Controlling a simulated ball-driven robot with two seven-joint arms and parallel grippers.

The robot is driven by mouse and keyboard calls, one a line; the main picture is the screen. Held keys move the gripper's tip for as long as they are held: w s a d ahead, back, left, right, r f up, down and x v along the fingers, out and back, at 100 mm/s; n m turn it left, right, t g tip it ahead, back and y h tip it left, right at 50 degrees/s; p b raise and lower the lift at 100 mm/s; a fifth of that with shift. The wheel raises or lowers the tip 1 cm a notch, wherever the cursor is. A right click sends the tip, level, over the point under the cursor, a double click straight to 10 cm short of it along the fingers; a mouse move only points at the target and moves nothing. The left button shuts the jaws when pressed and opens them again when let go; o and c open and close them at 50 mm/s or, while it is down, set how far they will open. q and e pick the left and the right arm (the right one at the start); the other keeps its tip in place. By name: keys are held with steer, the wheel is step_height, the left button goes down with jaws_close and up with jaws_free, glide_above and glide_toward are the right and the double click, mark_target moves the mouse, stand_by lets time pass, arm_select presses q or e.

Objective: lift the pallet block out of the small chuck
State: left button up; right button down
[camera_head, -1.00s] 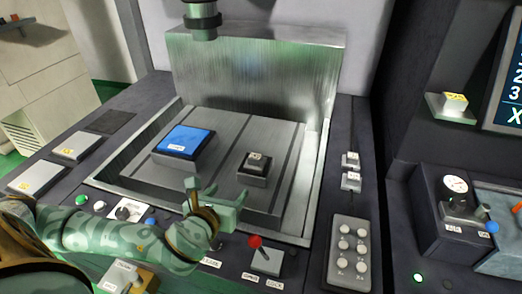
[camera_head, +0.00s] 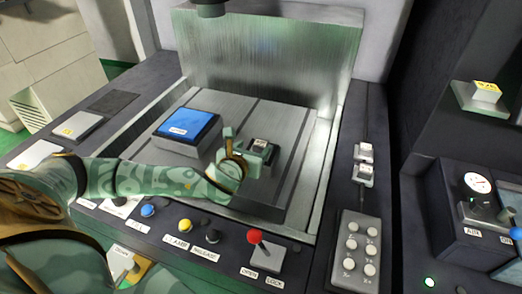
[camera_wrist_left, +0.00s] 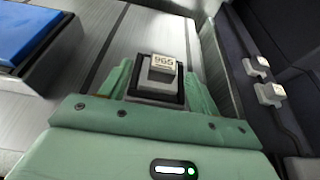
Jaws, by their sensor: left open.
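The pallet block (camera_head: 262,145) is a small pale block with a label on top that reads 965 in the wrist view (camera_wrist_left: 162,62). It sits in the small chuck (camera_wrist_left: 155,97), a dark square base on the grey machine table. My left gripper (camera_head: 248,146) reaches in from the left at the block. It is open, with one green finger on each side of the block and chuck in the wrist view. I cannot tell whether the fingers touch the block. The gripper partly hides the chuck in the head view. My right gripper is not in view.
A larger chuck with a blue top (camera_head: 186,126) stands left of the small one. A red-knobbed lever (camera_head: 256,240) and several buttons line the front panel. A keypad (camera_head: 356,248) is at the right. Another labelled block (camera_head: 486,92) sits on a shelf at the right.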

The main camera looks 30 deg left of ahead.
mark_target(260, 145)
arm_select(q)
steer(key=x, duration=0.1)
steer(key=b+x, duration=0.1)
steer(key=x, duration=0.2)
steer(key=shift+w+d+f, duration=0.25)
steer(key=shift+w+f, duration=0.1)
steer(key=shift+f, duration=0.1)
steer(key=shift+s+r, duration=0.1)
jaws_close()
steer(key=shift+r, duration=0.1)
